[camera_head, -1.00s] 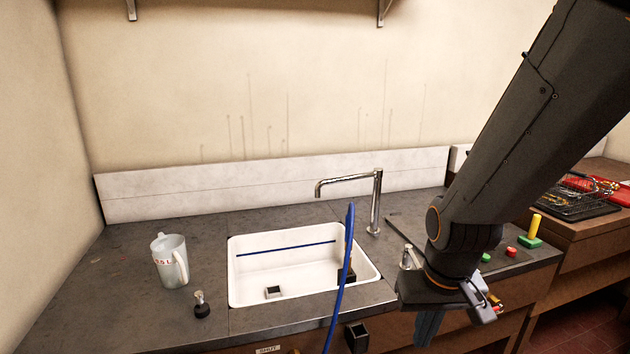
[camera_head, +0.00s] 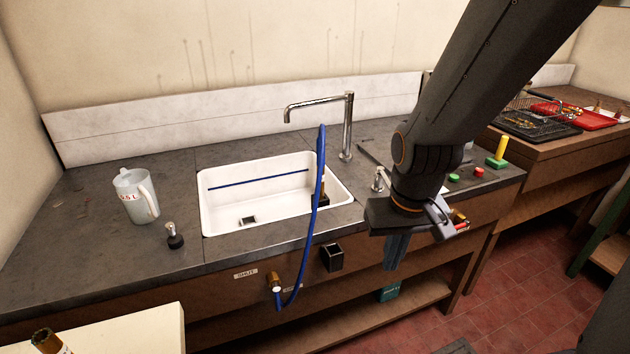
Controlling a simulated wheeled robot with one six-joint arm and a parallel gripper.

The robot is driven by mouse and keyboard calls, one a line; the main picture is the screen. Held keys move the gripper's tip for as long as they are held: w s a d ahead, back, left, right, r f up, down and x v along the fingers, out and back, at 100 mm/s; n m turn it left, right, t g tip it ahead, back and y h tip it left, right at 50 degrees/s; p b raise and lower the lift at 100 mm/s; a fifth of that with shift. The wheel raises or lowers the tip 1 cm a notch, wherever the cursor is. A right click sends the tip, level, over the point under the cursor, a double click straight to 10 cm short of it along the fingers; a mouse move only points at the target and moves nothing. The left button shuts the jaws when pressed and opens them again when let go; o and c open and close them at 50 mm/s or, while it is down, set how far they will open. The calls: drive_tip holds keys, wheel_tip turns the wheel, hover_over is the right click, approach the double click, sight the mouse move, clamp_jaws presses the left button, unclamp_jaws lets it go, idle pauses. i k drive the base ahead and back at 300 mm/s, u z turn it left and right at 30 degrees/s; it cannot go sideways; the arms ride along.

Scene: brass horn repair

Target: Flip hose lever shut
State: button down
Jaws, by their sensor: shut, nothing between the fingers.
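A blue hose (camera_head: 306,235) hangs over the front rim of the white sink and loops up to a brass fitting (camera_head: 274,281) on the cabinet front. A small label reading "SHUT" (camera_head: 245,274) is on the front, up and left of the fitting. A second label beside the fitting is partly covered by the hose. The lever itself is too small to make out. My gripper (camera_head: 447,224) is shut and empty at the counter's front edge, well to the right of the hose and fitting.
A measuring jug (camera_head: 134,197) and a small dark-based plunger-like item (camera_head: 174,236) stand left of the sink (camera_head: 215,222). A black box (camera_head: 331,257) sticks out from the front between fitting and gripper. A pale surface (camera_head: 130,325) is at lower left.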

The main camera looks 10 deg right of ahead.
sight(276, 286)
drive_tip(key=z, duration=0.75)
drive_tip(key=i, duration=0.15)
drive_tip(key=u, duration=1.8)
